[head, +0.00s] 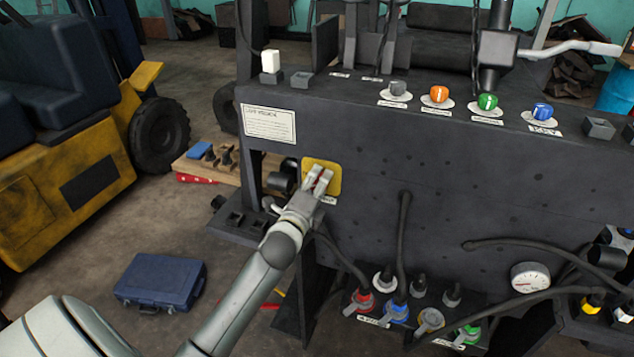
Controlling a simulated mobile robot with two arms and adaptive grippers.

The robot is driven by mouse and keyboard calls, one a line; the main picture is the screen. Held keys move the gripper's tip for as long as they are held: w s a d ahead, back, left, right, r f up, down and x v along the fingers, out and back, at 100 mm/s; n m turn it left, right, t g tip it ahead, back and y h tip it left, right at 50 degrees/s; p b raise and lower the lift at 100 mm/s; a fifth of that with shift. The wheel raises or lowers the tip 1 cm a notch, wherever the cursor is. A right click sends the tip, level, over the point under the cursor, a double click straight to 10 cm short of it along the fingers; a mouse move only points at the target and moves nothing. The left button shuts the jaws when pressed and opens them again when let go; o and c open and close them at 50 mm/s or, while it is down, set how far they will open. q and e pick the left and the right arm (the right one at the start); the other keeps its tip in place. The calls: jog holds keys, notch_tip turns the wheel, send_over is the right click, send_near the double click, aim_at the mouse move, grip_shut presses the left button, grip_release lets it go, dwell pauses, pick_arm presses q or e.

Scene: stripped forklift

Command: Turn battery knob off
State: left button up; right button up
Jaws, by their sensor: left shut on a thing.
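The yellow plate (335,184) is on the left part of the dark panel front. A small red battery knob (321,177) shows in front of it, mostly hidden by my left gripper (319,180). The gripper's fingers are closed on the knob, one on each side of it. The knob's exact angle is hidden by the fingers. A label under the plate is partly covered. My right gripper is not in view.
The dark panel (440,170) carries orange (440,94), green (487,102) and blue (542,111) knobs on top. Black cables and coloured connectors hang below, near a round gauge (530,278). A blue case (161,281) lies on the floor beside my left arm.

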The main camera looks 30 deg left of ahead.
pick_arm(q)
jog(key=n+p, duration=0.1)
jog(key=n, duration=0.5)
jog(key=n+p, duration=0.1)
jog(key=n, duration=0.5)
jog(key=shift+n, duration=0.3)
dwell(0.4)
jog(key=o, duration=1)
jog(key=shift+f, duration=0.1)
jog(key=v, duration=1.2)
